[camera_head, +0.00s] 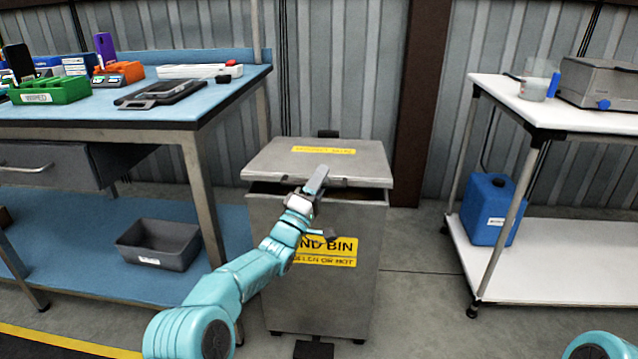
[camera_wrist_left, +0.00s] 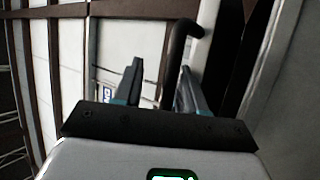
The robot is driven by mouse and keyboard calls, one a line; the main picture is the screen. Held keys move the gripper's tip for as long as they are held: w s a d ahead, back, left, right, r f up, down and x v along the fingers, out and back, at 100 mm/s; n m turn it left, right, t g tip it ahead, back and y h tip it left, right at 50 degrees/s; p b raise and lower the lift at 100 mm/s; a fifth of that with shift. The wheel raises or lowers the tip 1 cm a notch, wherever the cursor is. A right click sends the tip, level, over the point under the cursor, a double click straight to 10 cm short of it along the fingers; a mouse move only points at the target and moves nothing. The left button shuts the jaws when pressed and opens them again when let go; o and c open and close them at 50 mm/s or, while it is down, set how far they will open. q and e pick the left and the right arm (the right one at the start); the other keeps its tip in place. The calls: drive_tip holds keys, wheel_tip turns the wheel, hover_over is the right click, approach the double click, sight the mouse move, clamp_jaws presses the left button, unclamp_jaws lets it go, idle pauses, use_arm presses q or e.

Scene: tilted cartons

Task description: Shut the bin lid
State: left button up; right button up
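The grey metal bin (camera_head: 365,225) stands on the floor between the two tables, with a yellow label on its front. Its lid (camera_head: 270,160) is almost down. A dark gap shows between the lid's front edge and the bin's rim. My left gripper (camera_head: 328,203) is at the bin's front, with one finger reaching up across the lid's front edge. I cannot tell whether that finger touches the lid. My right gripper is out of view.
A blue workbench (camera_head: 165,112) with trays and devices stands at the left, a grey tray (camera_head: 160,255) on its lower shelf. A white table (camera_head: 510,97) stands at the right, a blue canister (camera_head: 487,210) on its lower shelf. A foot pedal (camera_head: 313,350) is below the bin.

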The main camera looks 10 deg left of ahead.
use_arm(q)
drive_tip(key=shift+f, duration=0.15)
drive_tip(key=shift+a, duration=0.1)
drive_tip(key=shift+f, duration=0.1)
idle(0.3)
drive_tip(key=shift+s+a+f, duration=0.1)
drive_tip(key=shift+f, duration=0.05)
drive_tip(key=p+v, duration=0.3)
drive_tip(key=v, duration=1.2)
drive_tip(key=shift+s, duration=0.4)
drive_tip(key=shift+a, duration=0.15)
